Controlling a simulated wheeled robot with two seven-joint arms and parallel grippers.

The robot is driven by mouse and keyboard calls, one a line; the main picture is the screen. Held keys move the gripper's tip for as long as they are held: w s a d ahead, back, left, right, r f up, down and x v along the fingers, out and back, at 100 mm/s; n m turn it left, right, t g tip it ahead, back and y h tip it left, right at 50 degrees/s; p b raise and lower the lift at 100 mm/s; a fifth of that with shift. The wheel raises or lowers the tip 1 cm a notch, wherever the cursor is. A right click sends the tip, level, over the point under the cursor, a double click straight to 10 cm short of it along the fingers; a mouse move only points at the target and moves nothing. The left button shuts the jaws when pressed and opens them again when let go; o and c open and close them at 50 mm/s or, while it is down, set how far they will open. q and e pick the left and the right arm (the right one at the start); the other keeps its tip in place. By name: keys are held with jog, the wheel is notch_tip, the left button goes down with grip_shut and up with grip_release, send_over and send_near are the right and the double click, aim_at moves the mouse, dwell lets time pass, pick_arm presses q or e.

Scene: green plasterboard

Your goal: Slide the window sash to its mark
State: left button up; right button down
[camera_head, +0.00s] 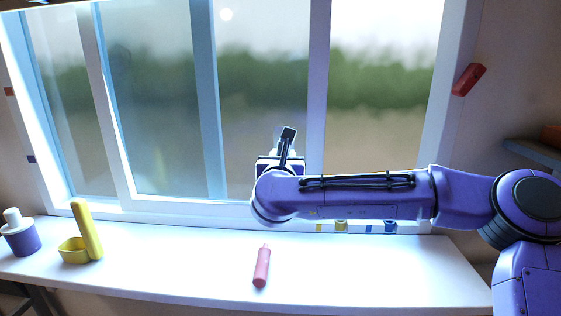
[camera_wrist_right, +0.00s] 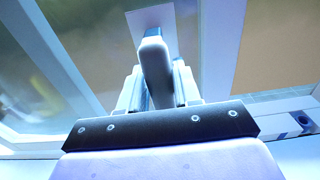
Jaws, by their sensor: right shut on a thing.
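The window (camera_head: 265,100) has several pale uprights and glass panes. One white sash upright (camera_head: 318,90) stands just right of my right gripper (camera_head: 286,145), which is in front of the glass. In the right wrist view, the gripper (camera_wrist_right: 157,92) is shut on a pale upright handle (camera_wrist_right: 154,62) that stands out between the fingers. Its mounting on the sash is mostly hidden by the gripper. A yellow strip (camera_head: 319,228) and a blue strip (camera_head: 368,229) sit along the lower frame, right of the gripper. My left gripper is not in view.
The white sill (camera_head: 190,265) holds a red bottle-like tool (camera_head: 261,267), a yellow tray with an upright part (camera_head: 74,250) and a purple white-topped pot (camera_head: 19,237). A yellow piece (camera_head: 341,226) and blue piece (camera_head: 390,226) lie near the frame. A red block (camera_head: 468,79) is at right.

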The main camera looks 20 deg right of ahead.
jog(key=c, duration=0.9)
grip_release()
jog(key=shift+w, duration=0.1)
jog(key=shift+a, duration=0.1)
jog(key=shift+s+a+f, duration=0.1)
jog(key=shift+s+a, duration=0.05)
jog(key=shift+s, duration=0.15)
jog(key=b+v, duration=0.3)
jog(key=v, duration=0.6)
jog(key=shift+s+a, duration=0.15)
jog(key=shift+s, duration=0.2)
